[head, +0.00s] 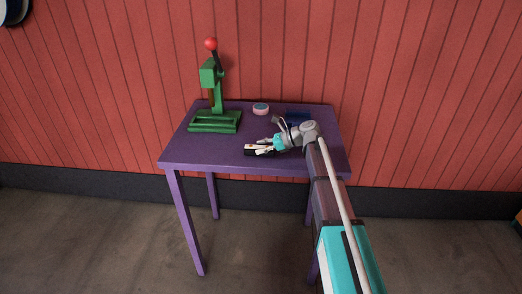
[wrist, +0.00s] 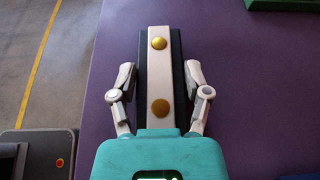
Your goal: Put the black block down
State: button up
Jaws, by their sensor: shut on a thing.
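The black block (wrist: 177,60) has a white strip along its top with two gold discs. In the wrist view it lies lengthwise between the fingers of my gripper (wrist: 160,82), which is shut on its sides. In the head view the black block (head: 249,153) is near the front edge of the purple table (head: 205,155), with my gripper (head: 265,149) reaching it from the right. Whether its underside touches the table top or hangs just above cannot be told. The fingers hide part of it.
A green press (head: 215,115) with a red-knobbed lever stands at the table's back left. A small round tin (head: 261,109) sits at the back middle, and a blue object (head: 298,116) is behind my arm. The front left of the table is clear.

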jog(key=shift+f, duration=0.15)
jog(key=o, duration=1.2)
jog(key=shift+r, duration=0.2)
jog(key=shift+d+r+p, duration=0.3)
jog(key=shift+d+p, duration=0.05)
jog(key=shift+d, duration=0.15)
jog(key=p+v, duration=0.4)
jog(key=v, duration=0.7)
jog(key=shift+s+f, duration=0.1)
jog(key=shift+s, duration=0.05)
